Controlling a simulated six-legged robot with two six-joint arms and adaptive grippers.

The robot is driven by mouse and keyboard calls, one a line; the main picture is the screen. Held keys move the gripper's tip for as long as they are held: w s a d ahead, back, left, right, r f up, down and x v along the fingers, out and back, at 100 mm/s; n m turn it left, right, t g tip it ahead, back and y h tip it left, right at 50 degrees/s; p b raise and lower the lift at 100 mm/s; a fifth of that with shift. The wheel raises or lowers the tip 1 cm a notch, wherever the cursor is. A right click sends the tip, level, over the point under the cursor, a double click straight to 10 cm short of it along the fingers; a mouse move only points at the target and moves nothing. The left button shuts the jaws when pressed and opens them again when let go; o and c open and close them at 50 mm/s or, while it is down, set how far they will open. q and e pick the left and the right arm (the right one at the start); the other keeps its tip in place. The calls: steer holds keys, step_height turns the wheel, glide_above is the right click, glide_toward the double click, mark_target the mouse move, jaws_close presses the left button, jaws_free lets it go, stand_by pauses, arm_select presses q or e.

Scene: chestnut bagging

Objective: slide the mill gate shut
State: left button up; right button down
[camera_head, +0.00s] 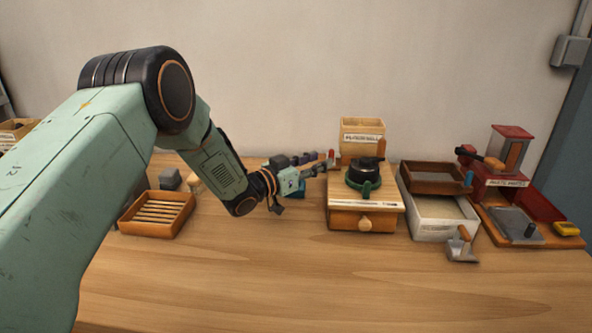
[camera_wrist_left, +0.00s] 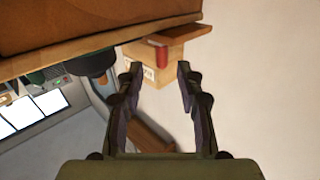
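A wooden drawer box (camera_head: 349,218) with a round knob stands mid-table, with a dark round mill-like top (camera_head: 364,174) in a green ring. A small red handle (camera_head: 331,157) stands at its back left. In the left wrist view a red piece (camera_wrist_left: 161,54) shows beyond the fingers, on a wooden part. I cannot tell for sure which part is the gate, or whether it is open. My left gripper (camera_head: 322,168) is just left of the wooden box, close to the red handle. Its fingers (camera_wrist_left: 157,76) are spread with nothing between them. My right gripper is out of view.
A labelled wooden bin (camera_head: 362,139) stands behind. To the right are a brown tray (camera_head: 437,190), a white bin (camera_head: 430,229), a scoop (camera_head: 462,247) and a red tower unit (camera_head: 505,180). A slatted tray (camera_head: 137,224) sits left. The front table is clear.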

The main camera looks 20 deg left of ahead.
arm_select(q)
steer(key=v, duration=0.7)
steer(key=shift+s, duration=0.3)
steer(key=shift+o, duration=0.4)
steer(key=shift+a, duration=0.15)
stand_by(0.5)
